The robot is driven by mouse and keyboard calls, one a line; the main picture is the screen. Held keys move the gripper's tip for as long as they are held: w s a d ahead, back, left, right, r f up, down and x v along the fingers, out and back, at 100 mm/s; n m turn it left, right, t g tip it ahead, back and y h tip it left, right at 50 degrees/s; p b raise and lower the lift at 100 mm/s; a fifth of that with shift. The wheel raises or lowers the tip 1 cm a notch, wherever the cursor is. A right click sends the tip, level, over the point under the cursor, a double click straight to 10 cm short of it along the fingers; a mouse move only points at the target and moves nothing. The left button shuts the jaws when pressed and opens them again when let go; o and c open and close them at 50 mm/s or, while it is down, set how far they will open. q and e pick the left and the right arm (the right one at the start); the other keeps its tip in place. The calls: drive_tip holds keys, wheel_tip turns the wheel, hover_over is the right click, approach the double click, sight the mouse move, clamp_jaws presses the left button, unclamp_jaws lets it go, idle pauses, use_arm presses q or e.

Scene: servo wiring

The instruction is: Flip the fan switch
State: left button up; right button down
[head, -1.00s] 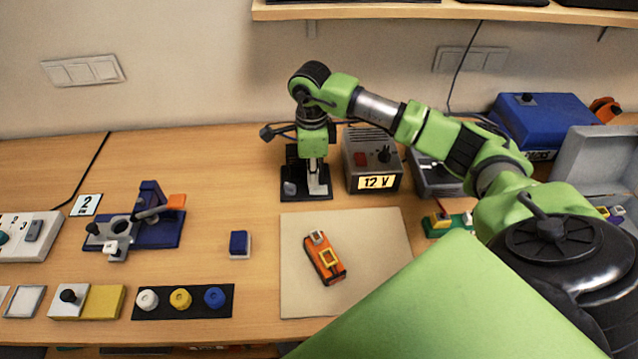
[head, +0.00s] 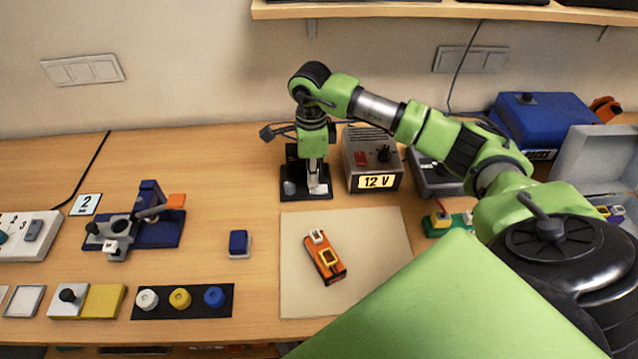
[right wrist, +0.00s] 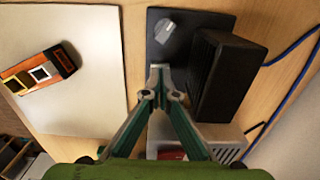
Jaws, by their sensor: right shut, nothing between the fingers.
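A black unit with a flat base (head: 293,194) stands at the back of the table, left of the 12 V box. It carries a small grey knob or lever (head: 289,188), which shows at the top of the right wrist view (right wrist: 165,31). A black upright block (right wrist: 225,72) stands on the same base. I cannot tell for certain that this is the fan switch. My right gripper (head: 317,189) points down over the base, its fingers shut and empty. In the right wrist view its fingertips (right wrist: 160,69) are beside the block and short of the knob. My left gripper is out of view.
The grey 12 V box (head: 360,167) with a red switch stands just right of my gripper. An orange device (head: 325,258) lies on the beige mat (head: 380,235) in front. A blue block (head: 239,243) and coloured knobs (head: 180,298) lie to the left.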

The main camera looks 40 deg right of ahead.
sight(313, 188)
drive_tip(key=shift+f+b, duration=0.75)
drive_tip(key=shift+f, duration=0.25)
drive_tip(key=shift+r, duration=0.2)
drive_tip(key=shift+r+p, duration=2.05)
drive_tip(key=shift+r, duration=1.35)
